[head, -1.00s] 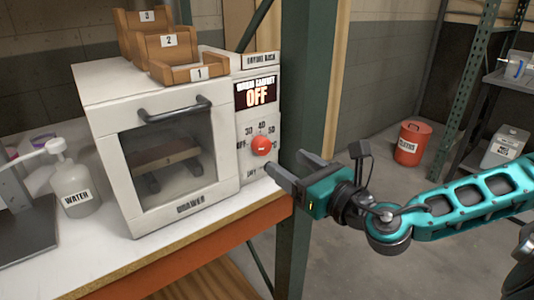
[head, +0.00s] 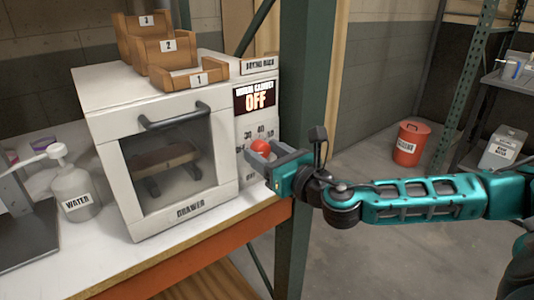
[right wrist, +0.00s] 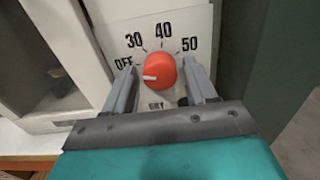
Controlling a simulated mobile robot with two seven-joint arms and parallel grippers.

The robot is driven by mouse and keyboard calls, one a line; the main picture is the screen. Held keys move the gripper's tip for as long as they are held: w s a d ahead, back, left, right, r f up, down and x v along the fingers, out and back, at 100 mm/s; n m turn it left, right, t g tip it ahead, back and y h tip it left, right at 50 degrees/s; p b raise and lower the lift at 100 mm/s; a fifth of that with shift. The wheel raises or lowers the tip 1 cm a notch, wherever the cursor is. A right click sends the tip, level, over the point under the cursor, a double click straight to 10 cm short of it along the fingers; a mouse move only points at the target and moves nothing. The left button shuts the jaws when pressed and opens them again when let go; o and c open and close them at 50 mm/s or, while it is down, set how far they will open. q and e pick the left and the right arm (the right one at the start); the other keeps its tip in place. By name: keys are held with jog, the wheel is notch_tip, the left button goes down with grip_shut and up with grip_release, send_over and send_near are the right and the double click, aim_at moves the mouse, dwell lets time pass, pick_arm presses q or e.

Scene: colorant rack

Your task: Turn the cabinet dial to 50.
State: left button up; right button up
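The white cabinet (head: 110,120) stands on the bench with its glass door closed. Its red dial (head: 259,147) is on the panel at the right; in the right wrist view the dial (right wrist: 157,71) has its white mark pointing left, near OFF. The numbers 30, 40 and 50 (right wrist: 189,44) are printed around it. The display (head: 254,98) reads OFF. My right gripper (head: 260,154) is open, its two fingers on either side of the dial; in the right wrist view small gaps seem to show, and contact is unclear. My left gripper is not in view.
A green post (head: 305,100) stands just right of the cabinet, close to my right gripper. Numbered wooden bins (head: 165,60) sit on top of the cabinet. A water bottle (head: 75,190) stands to its left. A red bin (head: 409,145) is on the floor behind.

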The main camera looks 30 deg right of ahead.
jog(key=c, duration=0.9)
jog(key=shift+o, duration=0.2)
